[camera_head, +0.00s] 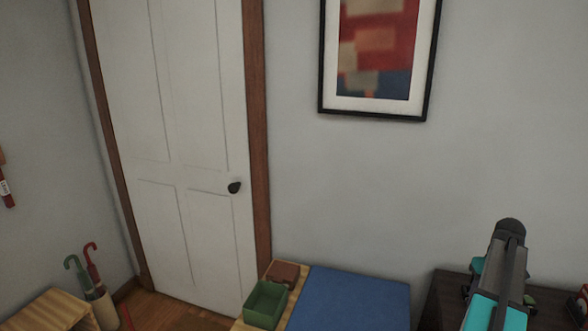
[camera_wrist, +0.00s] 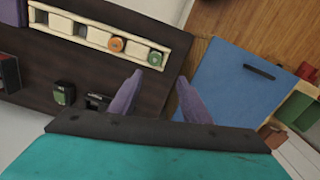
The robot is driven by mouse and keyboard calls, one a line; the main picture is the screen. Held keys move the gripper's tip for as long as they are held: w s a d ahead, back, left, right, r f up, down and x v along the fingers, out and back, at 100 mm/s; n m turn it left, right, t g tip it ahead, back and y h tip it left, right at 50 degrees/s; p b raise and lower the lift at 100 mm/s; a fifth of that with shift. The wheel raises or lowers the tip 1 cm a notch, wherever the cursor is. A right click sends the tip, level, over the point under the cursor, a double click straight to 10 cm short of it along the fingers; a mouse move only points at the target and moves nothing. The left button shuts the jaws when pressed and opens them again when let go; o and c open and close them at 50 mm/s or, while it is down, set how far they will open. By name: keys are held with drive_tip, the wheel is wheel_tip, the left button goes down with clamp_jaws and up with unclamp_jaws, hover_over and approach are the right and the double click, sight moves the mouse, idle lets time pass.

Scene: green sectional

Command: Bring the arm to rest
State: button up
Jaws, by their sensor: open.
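My gripper (camera_wrist: 158,94) shows in the wrist view as two purple fingers, spread apart with nothing between them. It hangs over the right edge of a dark tabletop (camera_wrist: 135,60), with the wood floor and a blue surface beyond. In the head view, my teal and black arm (camera_head: 497,285) rises at the lower right, in front of the dark tabletop (camera_head: 548,296). The gripper's fingers cannot be made out in the head view.
A pale compartment tray (camera_wrist: 82,38) holds an orange and a green round item. Small dark blocks (camera_wrist: 64,93) lie near the fingers. The blue surface (camera_head: 350,300) stands beside a green bin (camera_head: 265,304) and a reddish box (camera_head: 283,273). A closed white door (camera_head: 180,130) is behind.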

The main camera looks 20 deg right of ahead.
drive_tip(key=w+a+f+n, duration=0.1)
drive_tip(key=w+a+f, duration=0.35)
drive_tip(key=a, duration=0.45)
drive_tip(key=w+a+f+n, duration=0.1)
drive_tip(key=w+a+f, duration=0.4)
drive_tip(key=a, duration=0.4)
drive_tip(key=w+a+f, duration=0.3)
drive_tip(key=w+a, duration=0.3)
drive_tip(key=a, duration=0.3)
drive_tip(key=s+a+f+n, duration=0.1)
drive_tip(key=a+f, duration=0.2)
drive_tip(key=a, duration=0.7)
drive_tip(key=s+a+f+n, duration=0.1)
drive_tip(key=a+f, duration=0.3)
drive_tip(key=a, duration=0.6)
drive_tip(key=s+a+f+n, duration=0.1)
drive_tip(key=a+f, duration=0.2)
drive_tip(key=a, duration=0.7)
drive_tip(key=s+f+g+b, duration=0.1)
drive_tip(key=s+f+g, duration=0.2)
drive_tip(key=s+f, duration=0.7)
drive_tip(key=s+f+g+b, duration=0.1)
drive_tip(key=s+f+g, duration=0.1)
drive_tip(key=s+f, duration=0.8)
drive_tip(key=s, duration=0.5)
drive_tip(key=shift+s+a+f+g, duration=0.2)
drive_tip(key=shift+s+f+g, duration=0.05)
drive_tip(key=shift+g, duration=0.15)
